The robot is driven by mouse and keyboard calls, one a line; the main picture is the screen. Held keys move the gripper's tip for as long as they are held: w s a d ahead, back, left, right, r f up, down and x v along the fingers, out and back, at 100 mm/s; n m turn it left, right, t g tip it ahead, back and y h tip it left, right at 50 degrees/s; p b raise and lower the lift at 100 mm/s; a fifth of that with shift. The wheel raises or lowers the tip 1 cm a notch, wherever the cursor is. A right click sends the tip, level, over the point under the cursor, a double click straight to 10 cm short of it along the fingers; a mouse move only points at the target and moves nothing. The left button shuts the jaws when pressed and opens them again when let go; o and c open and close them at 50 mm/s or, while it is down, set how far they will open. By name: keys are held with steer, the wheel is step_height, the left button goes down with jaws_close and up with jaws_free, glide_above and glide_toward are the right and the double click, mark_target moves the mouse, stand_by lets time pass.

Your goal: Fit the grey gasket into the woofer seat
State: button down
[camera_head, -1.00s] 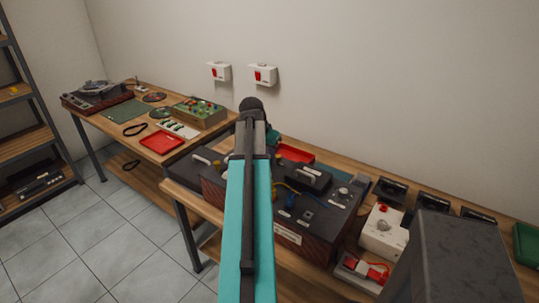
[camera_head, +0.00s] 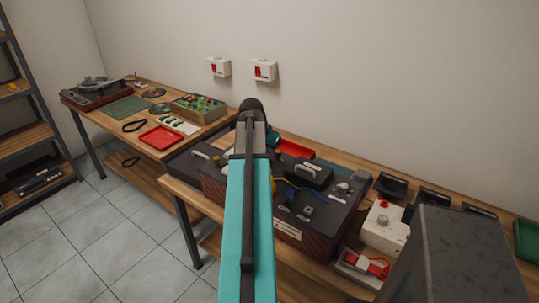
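The grey gasket is not something I can pick out in this view. The woofer seat is not clearly visible either. A dark speaker-like cabinet with wood-toned sides (camera_head: 304,215) lies on the near bench, with a black handled block, wires and small parts on top. My teal arm runs up the middle of the view and covers part of this cabinet. My gripper is not visible; the arm's far end points away toward the wall.
The far-left bench holds a turntable (camera_head: 95,93), a green circuit box (camera_head: 199,108), black rings (camera_head: 134,126) and a red tray (camera_head: 160,138). Another red tray (camera_head: 295,149) lies behind the cabinet. A white box (camera_head: 384,228) stands right. Tiled floor (camera_head: 110,235) is clear at left.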

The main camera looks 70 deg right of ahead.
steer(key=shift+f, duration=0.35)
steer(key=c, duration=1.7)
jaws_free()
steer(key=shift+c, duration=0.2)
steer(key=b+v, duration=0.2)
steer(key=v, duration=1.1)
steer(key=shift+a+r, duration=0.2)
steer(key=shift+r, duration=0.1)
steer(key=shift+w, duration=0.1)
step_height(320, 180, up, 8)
steer(key=p, duration=0.5)
